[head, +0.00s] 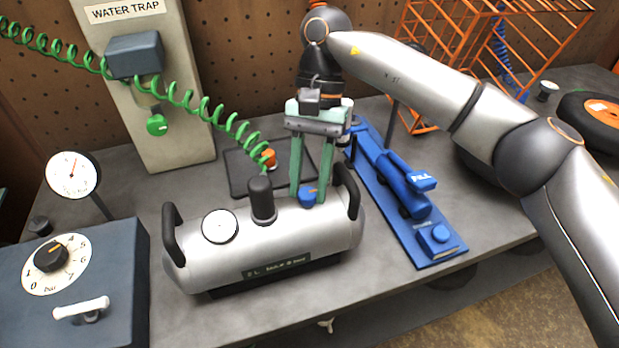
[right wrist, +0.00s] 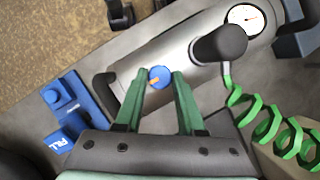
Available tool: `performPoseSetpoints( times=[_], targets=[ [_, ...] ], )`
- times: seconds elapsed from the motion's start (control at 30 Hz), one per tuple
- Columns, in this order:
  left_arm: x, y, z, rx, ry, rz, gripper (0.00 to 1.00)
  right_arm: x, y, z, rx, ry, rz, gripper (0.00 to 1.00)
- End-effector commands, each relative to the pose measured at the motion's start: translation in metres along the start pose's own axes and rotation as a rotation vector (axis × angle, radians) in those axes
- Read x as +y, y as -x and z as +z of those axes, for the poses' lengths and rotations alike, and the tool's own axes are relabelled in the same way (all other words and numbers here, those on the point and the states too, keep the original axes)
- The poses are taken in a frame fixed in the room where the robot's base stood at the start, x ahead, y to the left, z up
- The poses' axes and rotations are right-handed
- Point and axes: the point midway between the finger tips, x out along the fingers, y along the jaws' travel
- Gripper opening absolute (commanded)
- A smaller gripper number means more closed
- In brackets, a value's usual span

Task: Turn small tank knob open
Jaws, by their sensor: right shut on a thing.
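The small silver tank (head: 270,235) lies on the bench with black handles at both ends and a round gauge (head: 220,226) on top. A blue knob (head: 308,195) sits on the tank near its right end. My right gripper (head: 309,198) reaches down from above, its green fingers shut on the blue knob. In the right wrist view the blue knob (right wrist: 160,77) with an orange mark sits between the fingertips (right wrist: 158,80). My left gripper is not in view.
A green coiled hose (head: 200,105) runs from the water trap panel (head: 170,110) to the black fitting (head: 262,200) on the tank. A blue jack (head: 405,190) stands right of the tank. A regulator box (head: 110,270) stands at the left.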

Motion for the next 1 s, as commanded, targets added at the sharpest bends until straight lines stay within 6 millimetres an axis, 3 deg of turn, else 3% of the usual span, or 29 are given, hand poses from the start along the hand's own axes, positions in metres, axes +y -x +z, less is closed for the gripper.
performPoseSetpoints(
  times=[0.57,0.6,0.83,1.0],
  targets=[
    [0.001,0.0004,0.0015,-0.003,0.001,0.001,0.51,-0.0005,0.0007,0.0002,0.002,0.032,0.012,0.0],
    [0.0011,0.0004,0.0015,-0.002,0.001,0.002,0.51,-0.0005,0.0007,0.0002,0.002,0.032,0.011,0.4],
    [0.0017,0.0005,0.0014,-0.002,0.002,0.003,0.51,-0.0004,0.0004,0.0001,0.002,0.031,0.012,0.66],
    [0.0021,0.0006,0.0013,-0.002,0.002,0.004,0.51,-0.0003,0.0002,-0.0001,0.001,0.03,0.012,0.68]
  ],
)
